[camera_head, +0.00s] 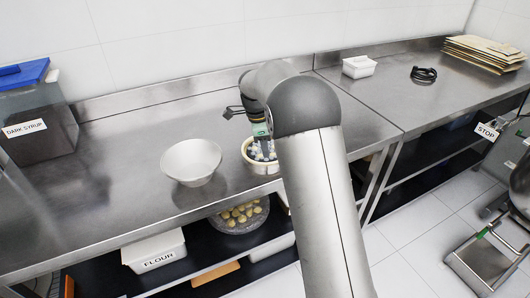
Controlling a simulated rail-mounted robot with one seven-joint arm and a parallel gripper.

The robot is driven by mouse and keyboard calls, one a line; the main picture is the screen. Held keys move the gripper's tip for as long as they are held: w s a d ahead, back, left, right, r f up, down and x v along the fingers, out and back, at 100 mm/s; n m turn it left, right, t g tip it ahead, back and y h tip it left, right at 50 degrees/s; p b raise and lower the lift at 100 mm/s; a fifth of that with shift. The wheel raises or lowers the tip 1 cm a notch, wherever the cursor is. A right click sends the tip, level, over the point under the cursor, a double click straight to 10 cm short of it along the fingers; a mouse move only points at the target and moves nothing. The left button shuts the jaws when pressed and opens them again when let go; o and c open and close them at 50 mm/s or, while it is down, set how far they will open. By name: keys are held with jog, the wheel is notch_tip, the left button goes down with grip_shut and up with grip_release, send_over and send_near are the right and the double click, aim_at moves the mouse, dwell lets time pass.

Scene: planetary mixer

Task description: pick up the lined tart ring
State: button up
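The lined tart ring (262,166) stands on the steel counter in the head view. It is a round, pale cream ring holding small white and blue beads. My arm covers its right side. My gripper (266,150) reaches down from above at the ring, with its lower end over or among the beads. The arm and the small scale hide the fingertips, so I cannot tell whether they are apart or touch the ring.
A white bowl (191,161) stands just left of the ring. A dark syrup bin (38,120) is at far left. A white tub (359,67), a black coil (423,75) and stacked boards (484,52) sit on the right counter (375,99). A flour bin (154,250) is below.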

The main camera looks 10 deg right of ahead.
aim_at(266, 160)
jog(key=shift+w+d+f+p, duration=0.1)
jog(key=shift+f+p, duration=0.35)
jog(key=shift+f, duration=1.2)
jog(key=shift+w+d+f+p, duration=0.1)
jog(key=shift+f+p, duration=0.35)
jog(key=shift+f, duration=1.2)
grip_shut()
jog(key=shift+r, duration=0.1)
